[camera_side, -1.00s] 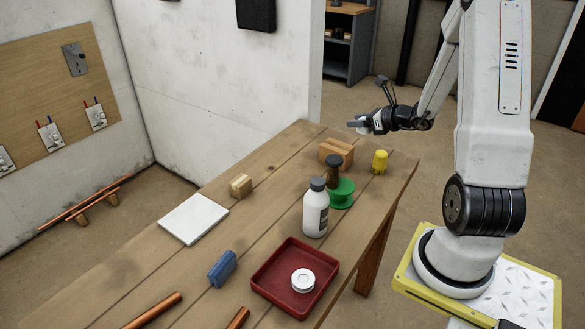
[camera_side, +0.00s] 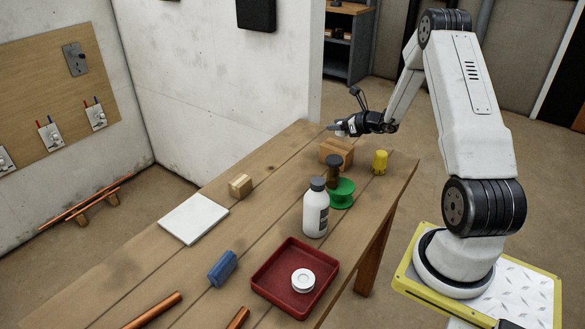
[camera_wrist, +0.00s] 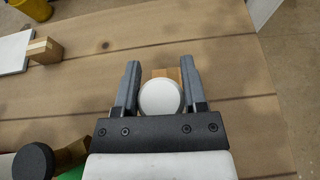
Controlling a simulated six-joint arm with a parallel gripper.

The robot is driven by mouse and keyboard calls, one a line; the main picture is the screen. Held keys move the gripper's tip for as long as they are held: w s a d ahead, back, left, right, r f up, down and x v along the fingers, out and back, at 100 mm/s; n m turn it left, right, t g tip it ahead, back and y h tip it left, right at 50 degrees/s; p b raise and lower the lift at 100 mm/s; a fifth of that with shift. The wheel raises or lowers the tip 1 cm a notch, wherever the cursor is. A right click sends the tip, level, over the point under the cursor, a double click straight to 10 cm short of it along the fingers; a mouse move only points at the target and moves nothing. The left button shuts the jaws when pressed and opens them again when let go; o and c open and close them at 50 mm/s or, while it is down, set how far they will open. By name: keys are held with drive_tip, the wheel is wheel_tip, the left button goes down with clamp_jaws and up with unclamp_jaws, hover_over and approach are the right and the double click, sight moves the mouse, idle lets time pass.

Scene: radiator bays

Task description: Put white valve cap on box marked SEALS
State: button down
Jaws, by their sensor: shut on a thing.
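The white valve cap (camera_wrist: 161,98) shows as a round white disc between my gripper's fingers (camera_wrist: 160,88) in the wrist view. My gripper (camera_side: 341,128) is shut on it and holds it above the larger cardboard box (camera_side: 337,152) in the side view. Part of that box (camera_wrist: 168,73) shows behind the cap in the wrist view; the cap and gripper hide the rest. A smaller cardboard box (camera_side: 240,186) lies nearer the white sheet. I cannot read SEALS on either box.
A red tray (camera_side: 261,283) holds a white ring. A white sheet (camera_side: 193,219) and blue piece (camera_side: 222,268) lie on the bench.

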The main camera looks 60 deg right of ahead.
sight(333, 144)
drive_tip(key=shift+w+d+f, duration=0.25)
drive_tip(key=shift+w+f, duration=0.1)
drive_tip(key=shift+f, duration=0.15)
drive_tip(key=shift+w+d+f, duration=0.2)
drive_tip(key=shift+w+f, duration=0.1)
drive_tip(key=shift+f, duration=0.15)
drive_tip(key=shift+w+d+f, duration=0.15)
drive_tip(key=shift+w+f, duration=0.05)
drive_tip(key=shift+f, duration=1.6)
drive_tip(key=shift+f, duration=0.15)
drive_tip(key=shift+c, duration=0.7)
unclamp_jaws()
